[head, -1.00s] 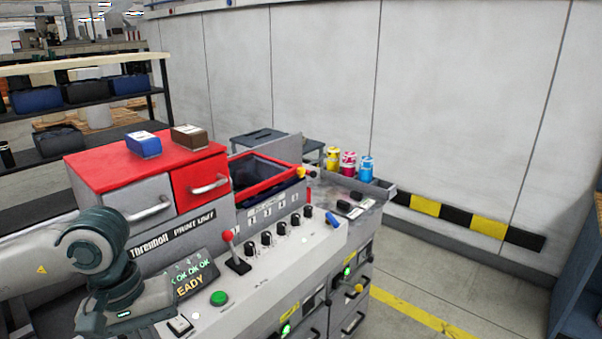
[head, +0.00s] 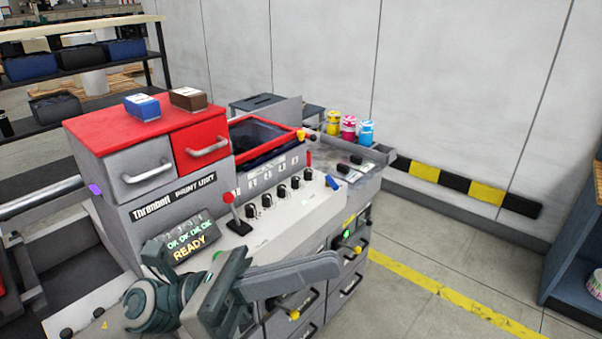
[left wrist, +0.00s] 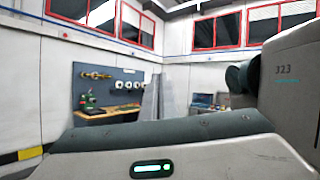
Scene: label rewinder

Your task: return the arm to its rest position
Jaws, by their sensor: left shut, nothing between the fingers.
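My left gripper (head: 328,266) is in the lower middle of the head view, in front of the machine's lower drawers. Its fingers point right, are together, and hold nothing. My left arm comes up from the lower left to it and hides part of the machine's front edge. The label machine (head: 150,205) has a screen reading READY (head: 190,248), a red-knobbed lever (head: 232,210) and a row of black knobs. The left wrist view shows parts of my arm and the room behind. My right gripper is in neither view.
A blue box (head: 142,107) and a brown box (head: 188,99) sit on the red top. Yellow, magenta and cyan cans (head: 349,127) stand at the machine's far end. Open floor (head: 425,275) lies right of the machine. A tool board (left wrist: 108,88) hangs on the far wall.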

